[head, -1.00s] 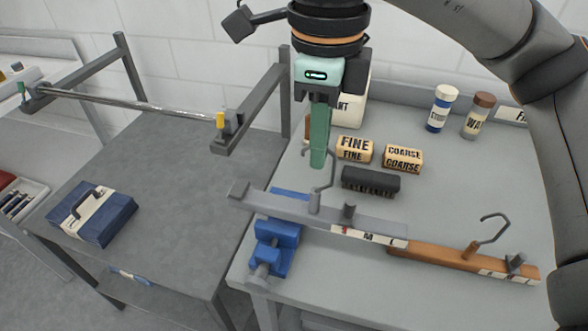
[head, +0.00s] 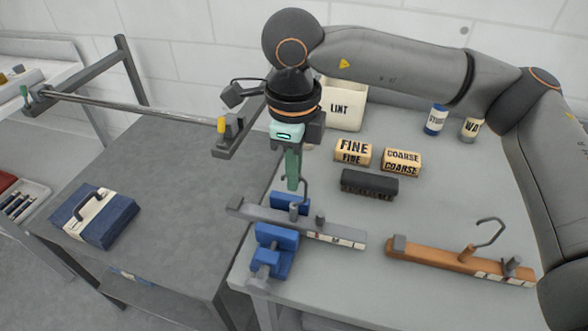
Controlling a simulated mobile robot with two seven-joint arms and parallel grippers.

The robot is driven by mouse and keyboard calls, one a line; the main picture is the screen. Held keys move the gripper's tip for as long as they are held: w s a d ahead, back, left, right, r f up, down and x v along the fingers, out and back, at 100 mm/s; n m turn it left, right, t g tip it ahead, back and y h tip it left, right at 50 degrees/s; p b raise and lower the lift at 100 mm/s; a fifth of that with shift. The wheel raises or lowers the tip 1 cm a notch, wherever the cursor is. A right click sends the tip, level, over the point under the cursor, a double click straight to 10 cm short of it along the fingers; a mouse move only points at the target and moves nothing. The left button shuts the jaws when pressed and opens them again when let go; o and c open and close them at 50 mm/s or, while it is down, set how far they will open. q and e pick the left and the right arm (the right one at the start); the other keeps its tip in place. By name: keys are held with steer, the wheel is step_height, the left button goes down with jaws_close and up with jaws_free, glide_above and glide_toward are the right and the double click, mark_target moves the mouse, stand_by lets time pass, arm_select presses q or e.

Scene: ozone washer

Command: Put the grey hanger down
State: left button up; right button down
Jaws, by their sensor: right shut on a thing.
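The grey hanger (head: 268,217) is a long grey bar with a hook on top and a pale marked strip near its right end. My right gripper (head: 292,186), with green fingers, is shut on the hanger's hook. The bar is roughly level, over the blue vise (head: 275,250) at the worktable's front left corner. I cannot tell whether the bar touches the vise. Its left end reaches past the table's left edge. My left gripper is not in view.
An orange-brown hanger (head: 445,260) lies on the worktable (head: 380,292) at right. Blocks marked FINE (head: 352,152) and COARSE (head: 401,162), a black brush (head: 369,185) and a LINT bin (head: 342,105) stand behind. A metal rail (head: 130,105) spans the left, above a dark table with a blue case (head: 93,216).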

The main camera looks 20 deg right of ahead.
steer(key=shift+f, duration=0.2)
steer(key=c, duration=1)
jaws_free()
steer(key=shift+r, duration=0.15)
step_height(320, 180, up, 12)
steer(key=shift+s+a, duration=0.15)
